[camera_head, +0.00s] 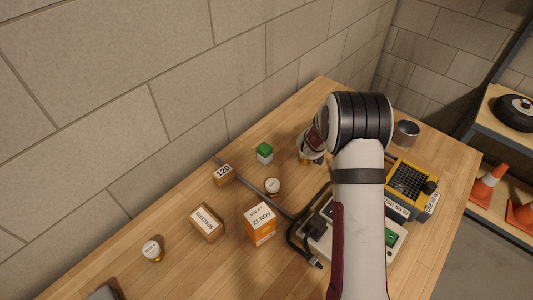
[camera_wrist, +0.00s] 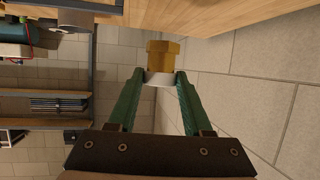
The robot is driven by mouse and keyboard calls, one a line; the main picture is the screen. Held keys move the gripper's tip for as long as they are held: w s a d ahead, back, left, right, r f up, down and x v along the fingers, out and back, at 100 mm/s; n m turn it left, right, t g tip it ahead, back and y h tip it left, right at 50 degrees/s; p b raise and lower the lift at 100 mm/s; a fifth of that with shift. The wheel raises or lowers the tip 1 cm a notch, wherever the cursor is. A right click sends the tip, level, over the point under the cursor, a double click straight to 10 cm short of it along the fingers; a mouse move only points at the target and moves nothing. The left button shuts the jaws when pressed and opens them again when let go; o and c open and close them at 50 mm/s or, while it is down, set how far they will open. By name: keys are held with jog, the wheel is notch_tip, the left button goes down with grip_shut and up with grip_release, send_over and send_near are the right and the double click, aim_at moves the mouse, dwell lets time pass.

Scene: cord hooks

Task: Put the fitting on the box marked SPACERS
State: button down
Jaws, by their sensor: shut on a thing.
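The box marked SPACERS (camera_head: 207,222) is a small brown carton with a white label, at the left front of the wooden table. Its top looks bare. My gripper (camera_head: 311,155) is up and to the right of it, near the wall side of the table, and mostly hidden by my own arm. In the wrist view my gripper's green fingers (camera_wrist: 160,78) are shut on the fitting (camera_wrist: 162,47), a brass piece with a pale band between the fingertips. In the head view only a little brass shows under the gripper.
Two round white-topped pieces (camera_head: 153,250) (camera_head: 272,186) stand apart on the table. A box marked 120 (camera_head: 223,174), a green-topped block (camera_head: 264,152) and an orange-and-white 21 NOV carton (camera_head: 260,224) stand near a thin dark bar. A yellow-framed device (camera_head: 410,181) is at right.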

jog(key=s+a+n+t+y, duration=0.1)
jog(key=s+a+n, duration=0.15)
jog(key=a, duration=1.35)
jog(key=n+t+y, duration=0.1)
jog(key=n+y, duration=0.2)
jog(key=y, duration=0.2)
send_over(203, 227)
notch_tip(203, 227, down, 6)
jog(key=shift+f, duration=0.1)
jog(key=shift+c, duration=1.6)
grip_release()
jog(key=shift+f, duration=0.1)
